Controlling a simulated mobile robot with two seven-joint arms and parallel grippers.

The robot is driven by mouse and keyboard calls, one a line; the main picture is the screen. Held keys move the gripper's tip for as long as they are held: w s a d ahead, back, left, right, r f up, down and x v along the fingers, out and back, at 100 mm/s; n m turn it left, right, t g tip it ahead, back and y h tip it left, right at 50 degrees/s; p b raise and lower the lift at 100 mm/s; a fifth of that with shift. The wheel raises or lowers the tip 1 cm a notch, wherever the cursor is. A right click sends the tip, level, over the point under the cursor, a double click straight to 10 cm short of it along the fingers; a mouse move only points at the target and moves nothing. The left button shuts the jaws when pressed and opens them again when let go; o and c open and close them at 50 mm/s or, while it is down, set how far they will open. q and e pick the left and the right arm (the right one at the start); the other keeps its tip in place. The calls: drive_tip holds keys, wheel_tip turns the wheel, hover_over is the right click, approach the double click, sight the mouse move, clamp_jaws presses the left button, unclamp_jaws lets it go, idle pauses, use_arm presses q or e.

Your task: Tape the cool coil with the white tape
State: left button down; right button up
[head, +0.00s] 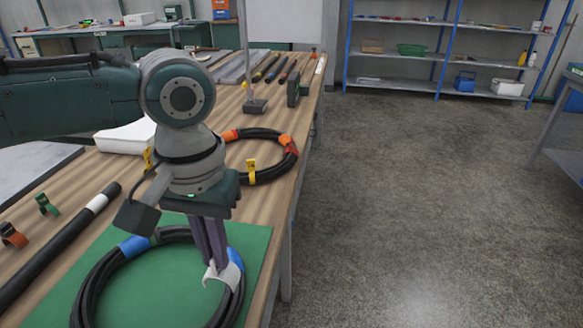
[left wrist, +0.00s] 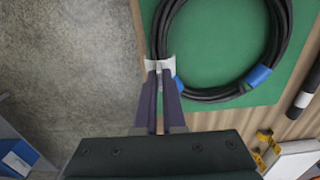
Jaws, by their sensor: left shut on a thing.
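The cool coil (head: 92,274), a black hose coil with blue bands, lies on a green mat (head: 150,290); it also shows in the left wrist view (left wrist: 284,30). My left gripper (head: 214,264) points down at the coil's right side, shut on the white tape (head: 221,274), a curved white piece. In the left wrist view the white tape (left wrist: 152,65) sits at the fingertips (left wrist: 160,72), across the coil's edge beside a blue band. Whether it wraps the hose fully is hidden. My right gripper is out of view.
A second black coil (head: 262,177) with orange and yellow bands lies farther back. A straight black hose (head: 55,248) with a white band, a green clip (head: 47,204) and an orange clip (head: 12,235) lie left. The floor (head: 420,220) right of the table is clear.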

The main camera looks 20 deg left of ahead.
use_arm(q)
drive_tip(key=shift+f+b, duration=0.45)
drive_tip(key=shift+f, duration=1.35)
drive_tip(key=shift+f+p, duration=0.1)
drive_tip(key=shift+p, duration=0.25)
drive_tip(key=shift+f, duration=0.2)
drive_tip(key=shift+f+b, duration=0.75)
drive_tip(key=shift+f, duration=0.25)
drive_tip(key=shift+f+b, duration=0.45)
drive_tip(key=shift+f, duration=0.15)
